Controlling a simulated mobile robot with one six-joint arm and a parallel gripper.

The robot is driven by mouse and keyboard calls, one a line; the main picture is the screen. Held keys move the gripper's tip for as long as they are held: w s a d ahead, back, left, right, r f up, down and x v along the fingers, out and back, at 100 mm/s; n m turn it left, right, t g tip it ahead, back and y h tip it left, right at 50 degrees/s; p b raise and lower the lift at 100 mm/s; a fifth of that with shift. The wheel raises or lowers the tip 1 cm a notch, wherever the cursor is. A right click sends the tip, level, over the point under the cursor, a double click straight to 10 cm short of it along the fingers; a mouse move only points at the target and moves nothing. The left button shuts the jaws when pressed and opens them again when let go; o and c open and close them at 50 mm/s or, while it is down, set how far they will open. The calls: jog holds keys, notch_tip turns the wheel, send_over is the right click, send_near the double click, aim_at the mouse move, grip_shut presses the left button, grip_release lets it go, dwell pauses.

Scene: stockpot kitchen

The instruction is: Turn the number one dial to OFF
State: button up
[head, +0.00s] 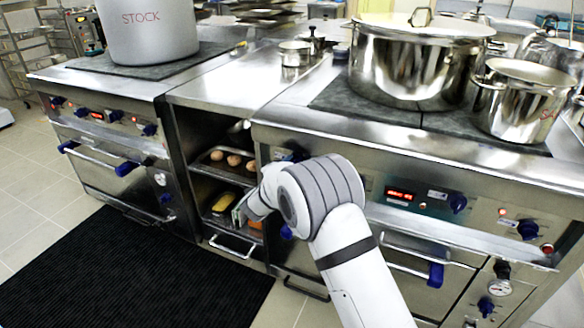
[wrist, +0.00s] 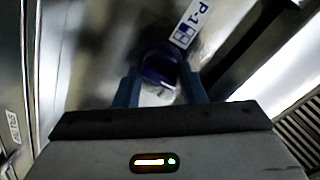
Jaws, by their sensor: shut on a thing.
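In the wrist view, a dark blue dial (wrist: 158,68) sits on a steel panel, with a white label (wrist: 190,24) reading "P-1" above and to its right. My gripper (wrist: 160,84) has its two blue fingers on either side of the dial and is shut on it. The dial's pointer and any OFF mark are too dark and blurred to read. In the head view, my arm reaches to the front of the right-hand range (head: 340,135), and my gripper and this dial cannot be made out clearly there.
A large steel pot (head: 410,70) and a smaller pot (head: 520,100) stand on the right-hand range. Other blue dials (head: 457,203) line its front. A rack holds a tray of round brown items (head: 233,160) left of my arm. A black mat (head: 130,270) covers the floor.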

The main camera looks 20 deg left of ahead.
jog(key=o, duration=1)
jog(key=s, duration=0.5)
jog(key=s+p, duration=0.1)
jog(key=s, duration=0.1)
jog(key=shift+s+a+r, duration=0.25)
jog(key=shift+s+a, duration=0.15)
